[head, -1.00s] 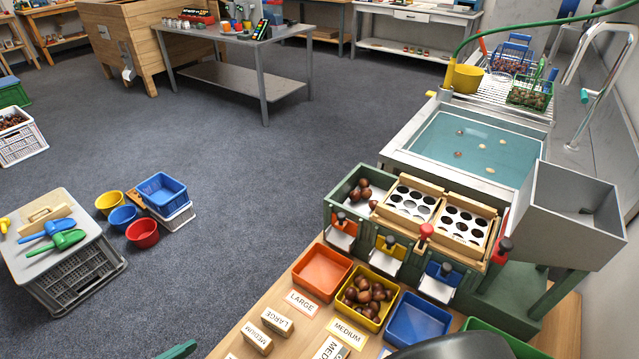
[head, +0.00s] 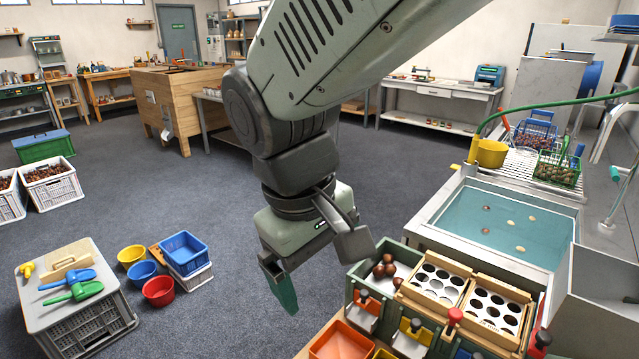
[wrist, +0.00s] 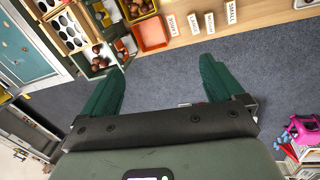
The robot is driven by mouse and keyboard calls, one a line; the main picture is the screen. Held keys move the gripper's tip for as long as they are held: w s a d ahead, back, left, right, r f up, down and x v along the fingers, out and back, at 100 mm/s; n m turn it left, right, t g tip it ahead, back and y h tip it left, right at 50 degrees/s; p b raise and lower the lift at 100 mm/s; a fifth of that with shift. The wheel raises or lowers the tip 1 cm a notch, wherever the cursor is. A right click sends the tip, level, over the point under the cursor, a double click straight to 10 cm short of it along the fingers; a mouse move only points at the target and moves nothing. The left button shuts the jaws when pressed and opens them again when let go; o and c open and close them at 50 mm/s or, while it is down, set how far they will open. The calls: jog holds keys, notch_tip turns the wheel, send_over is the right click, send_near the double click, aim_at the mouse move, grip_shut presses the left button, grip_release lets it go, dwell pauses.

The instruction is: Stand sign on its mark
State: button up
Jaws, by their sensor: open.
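In the wrist view, several upright-looking white labels stand in a row on the wooden bench. They include one sign (wrist: 171,25) beside the orange tray, a second sign (wrist: 193,22), a third (wrist: 209,22) and one reading SMALL (wrist: 231,12). I cannot tell which is a sign block and which a flat mark. My gripper (wrist: 160,70) is open and empty, its green fingers spread over the floor beside the bench edge. In the head view my gripper (head: 282,285) hangs left of the sorting station. The signs are out of the head view.
An orange tray (wrist: 152,34) and a yellow tray with chestnuts (wrist: 128,12) sit on the bench. The chestnut sorter (head: 440,300) stands right of my gripper, the water basin (head: 500,215) behind it. A grey crate (head: 75,305) is at the left.

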jog(key=s+d+r+m+t+y, duration=0.1)
jog(key=s+d+r+m+t, duration=0.3)
jog(key=s+d+r+m, duration=0.1)
jog(key=d+r+m, duration=0.1)
jog(key=d+r, duration=0.1)
jog(key=d, duration=0.1)
jog(key=shift+s+y, duration=0.3)
jog(key=shift+y, duration=0.1)
jog(key=shift+o, duration=0.6)
jog(key=shift+s+d+r+m, duration=0.1)
jog(key=shift+s+r+m, duration=0.1)
jog(key=shift+m, duration=0.2)
